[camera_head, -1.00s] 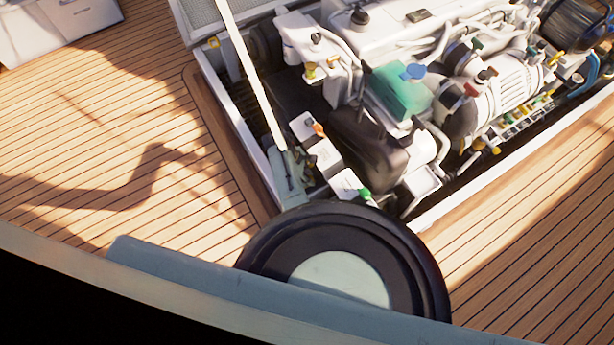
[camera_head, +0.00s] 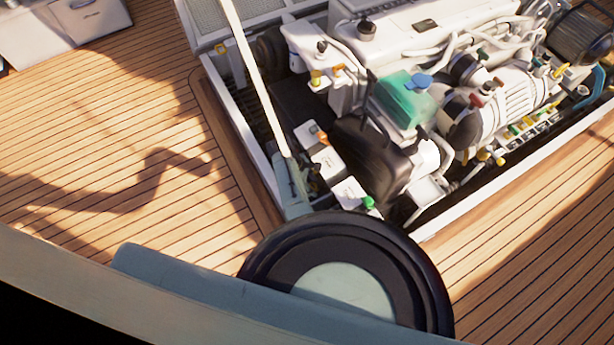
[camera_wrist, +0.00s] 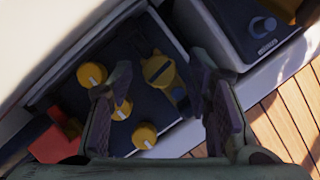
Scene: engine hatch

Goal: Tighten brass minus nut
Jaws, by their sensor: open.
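In the wrist view, a brass-yellow nut (camera_wrist: 158,71) with a dark bar across its face stands on a dark panel. It appears between the two fingers of my gripper (camera_wrist: 165,80), which are apart with nothing held. Any remaining distance to the nut is hard to judge. I cannot make out any minus label. Three other yellow round pieces with pale marks (camera_wrist: 92,75), (camera_wrist: 122,108), (camera_wrist: 144,136) are on the same panel; the left finger partly covers the middle one. My gripper is not visible in the head view.
A red block (camera_wrist: 58,138) lies left of the panel. A grey box with a round knob (camera_wrist: 264,26) is at upper right, beside wooden deck (camera_wrist: 285,115). The head view shows the open hatch with a white engine (camera_head: 425,30), a green tank (camera_head: 405,98) and a pale strut (camera_head: 252,75).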

